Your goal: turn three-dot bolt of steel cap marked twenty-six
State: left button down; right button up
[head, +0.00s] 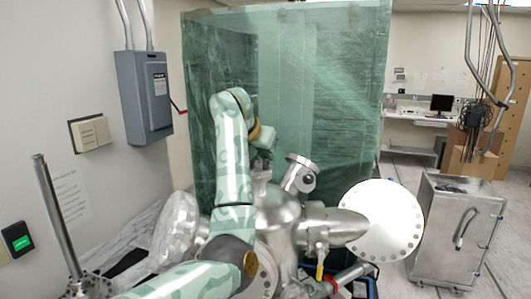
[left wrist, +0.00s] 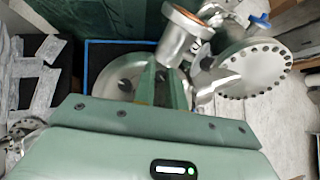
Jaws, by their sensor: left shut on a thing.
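My left arm reaches up and over in the head view. Its left gripper (head: 262,168) points down at the steel vessel. In the left wrist view the left gripper (left wrist: 163,88) has its green fingers close together over a round steel cap (left wrist: 112,73) with dark bolts (left wrist: 124,86) near its rim. The gripper is shut on what seems to be a bolt of this cap; the fingers hide it. I cannot read the number twenty-six or make out any dots on a bolt. My right gripper is not in view.
A short steel tube (head: 300,172) stands close right of the gripper. A large drilled flange (head: 381,220) is farther right. Green plastic sheeting (head: 320,90) hangs behind. A steel cabinet (head: 455,230) stands at right, a grey electrical box (head: 144,95) on the left wall.

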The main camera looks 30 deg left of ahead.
pick_arm(q)
jog(key=m+h, duration=0.1)
jog(key=m+h+p, duration=0.1)
jog(key=m+h, duration=0.1)
jog(key=shift+a+r+m, duration=0.15)
jog(key=shift+a+m, duration=0.15)
jog(key=m+g+h+p, duration=0.1)
jog(key=m, duration=0.1)
jog(key=shift+a+m+h, duration=0.1)
jog(key=shift+m+h, duration=0.3)
jog(key=m+g+h+p, duration=0.1)
jog(key=m, duration=0.1)
jog(key=m+g+h+p, duration=0.1)
jog(key=m+p, duration=0.1)
jog(key=shift+w+a+h+p, duration=0.1)
jog(key=shift+w+h+p, duration=0.1)
jog(key=shift+h+p, duration=0.1)
jog(key=shift+m+g+h+p, duration=0.35)
jog(key=shift+m+g, duration=0.15)
jog(key=shift+m, duration=0.2)
jog(key=c, duration=1.4)
grip_release()
jog(key=shift+w, duration=0.1)
jog(key=shift+c, duration=0.2)
